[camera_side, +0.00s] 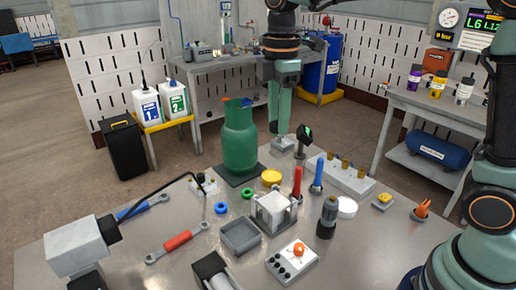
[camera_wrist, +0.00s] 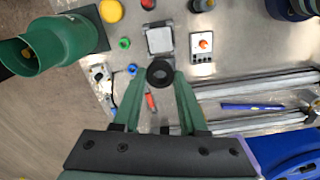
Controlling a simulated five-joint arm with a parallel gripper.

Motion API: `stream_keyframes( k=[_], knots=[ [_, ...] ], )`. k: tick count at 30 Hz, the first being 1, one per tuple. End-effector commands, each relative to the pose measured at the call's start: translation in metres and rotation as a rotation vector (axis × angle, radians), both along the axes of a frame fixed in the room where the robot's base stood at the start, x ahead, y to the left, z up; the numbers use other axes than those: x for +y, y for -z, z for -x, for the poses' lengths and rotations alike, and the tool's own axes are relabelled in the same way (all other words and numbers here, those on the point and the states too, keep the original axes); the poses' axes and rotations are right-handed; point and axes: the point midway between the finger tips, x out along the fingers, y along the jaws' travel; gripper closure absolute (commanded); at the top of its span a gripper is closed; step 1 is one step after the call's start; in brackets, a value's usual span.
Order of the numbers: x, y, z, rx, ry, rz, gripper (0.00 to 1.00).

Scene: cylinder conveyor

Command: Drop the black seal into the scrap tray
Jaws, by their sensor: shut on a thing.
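My gripper (camera_side: 284,131) hangs over the far part of the bench in the side view, fingers pointing down. In the wrist view my gripper (camera_wrist: 160,76) is shut on the black seal (camera_wrist: 160,65), a dark ring between the fingertips. I cannot make out the seal in the side view. The scrap tray appears to be the open grey square tray (camera_side: 241,250) near the middle front of the bench; it looks empty. My gripper appears behind and above it in the side view, apart from it. In the wrist view I cannot clearly tell the tray.
A tall green cylinder (camera_side: 240,140) stands left of my gripper. A clear-sided fixture (camera_side: 272,212) stands right beside the tray. Red (camera_side: 298,183) and blue (camera_side: 317,176) upright pieces, a dark bottle (camera_side: 327,218) and a button box (camera_side: 292,262) stand nearby. A red wrench (camera_side: 177,241) lies left.

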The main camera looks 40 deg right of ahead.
Motion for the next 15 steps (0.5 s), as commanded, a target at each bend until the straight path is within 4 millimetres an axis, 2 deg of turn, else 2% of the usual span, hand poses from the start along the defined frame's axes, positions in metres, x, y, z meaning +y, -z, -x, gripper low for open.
stream_keyframes(
  k=[11,15],
  knots=[
    [0.001,0.002,-0.001,0.0,-0.001,0.0,1.0],
    [0.013,0.024,-0.005,0.006,-0.002,0.002,1.0]
  ],
)
